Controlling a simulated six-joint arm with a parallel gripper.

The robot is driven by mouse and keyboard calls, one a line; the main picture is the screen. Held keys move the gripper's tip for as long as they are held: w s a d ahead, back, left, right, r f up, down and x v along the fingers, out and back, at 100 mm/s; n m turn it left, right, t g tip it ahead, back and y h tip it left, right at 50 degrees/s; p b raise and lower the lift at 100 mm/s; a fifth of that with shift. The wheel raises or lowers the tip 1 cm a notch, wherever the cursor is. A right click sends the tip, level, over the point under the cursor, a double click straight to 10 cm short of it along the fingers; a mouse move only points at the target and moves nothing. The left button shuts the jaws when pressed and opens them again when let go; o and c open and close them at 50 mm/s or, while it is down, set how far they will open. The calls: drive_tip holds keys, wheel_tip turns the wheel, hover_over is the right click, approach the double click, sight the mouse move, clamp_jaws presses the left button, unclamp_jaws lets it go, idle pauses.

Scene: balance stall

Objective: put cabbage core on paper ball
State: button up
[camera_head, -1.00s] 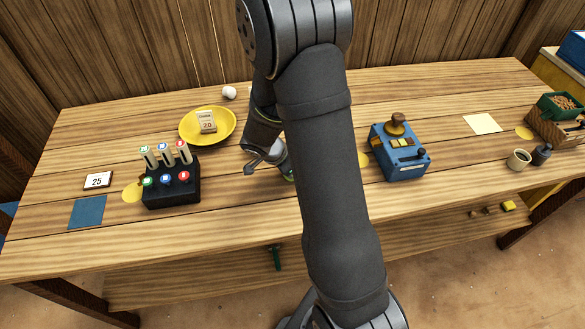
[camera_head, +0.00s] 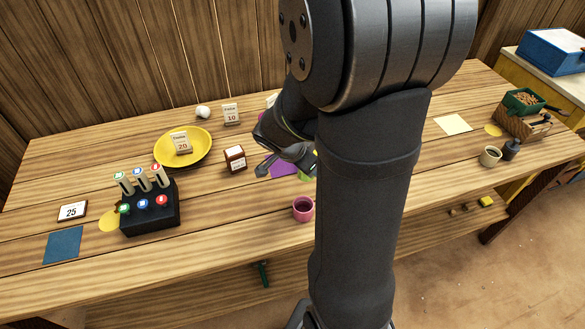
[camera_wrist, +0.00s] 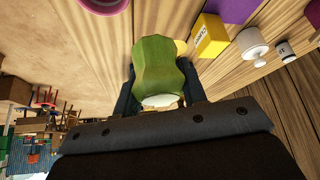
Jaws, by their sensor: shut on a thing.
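My gripper (camera_wrist: 160,92) is shut on the green cabbage core (camera_wrist: 158,62), which has a pale end towards the wrist. In the head view my gripper (camera_head: 303,160) is over the middle of the table, and only a bit of green shows there, partly hidden by my arm. A small white ball (camera_head: 203,112), which looks like the paper ball, lies on the table behind the yellow plate, to the left of my gripper and well apart from it. A white rounded thing (camera_wrist: 249,43) shows at the right of the wrist view; I cannot tell whether it is the same ball.
The yellow plate (camera_head: 205,153) bears a block marked 20. A block marked 10 (camera_head: 231,115) stands right of the ball. A brown labelled block (camera_head: 235,160), a purple mat (camera_head: 283,169) and a pink mug (camera_head: 303,209) are near my gripper. A black button box (camera_head: 150,216) stands front left.

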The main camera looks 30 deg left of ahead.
drive_tip(key=shift+w+d+r, duration=0.15)
drive_tip(key=shift+d+r, duration=0.25)
drive_tip(key=shift+d, duration=0.25)
drive_tip(key=r, duration=1)
drive_tip(key=shift+w+a+r, duration=0.2)
drive_tip(key=shift+a+r, duration=0.1)
drive_tip(key=shift+a, duration=0.05)
drive_tip(key=w+a+r+n+y, duration=0.15)
drive_tip(key=w+a+n, duration=0.35)
drive_tip(key=a, duration=0.6)
drive_tip(key=w+a+n+y, duration=0.3)
drive_tip(key=w+a, duration=0.4)
drive_tip(key=a, duration=0.4)
drive_tip(key=n+g+y, duration=0.3)
drive_tip(key=n+y, duration=0.1)
drive_tip(key=n, duration=0.6)
hover_over(200, 105)
drive_tip(key=shift+h, duration=0.25)
wheel_tip(200, 105, down, 14)
drive_tip(key=shift+w+r, duration=0.15)
drive_tip(key=shift+a+f, duration=0.1)
drive_tip(key=shift+f, duration=1.95)
drive_tip(key=shift+f, duration=0.15)
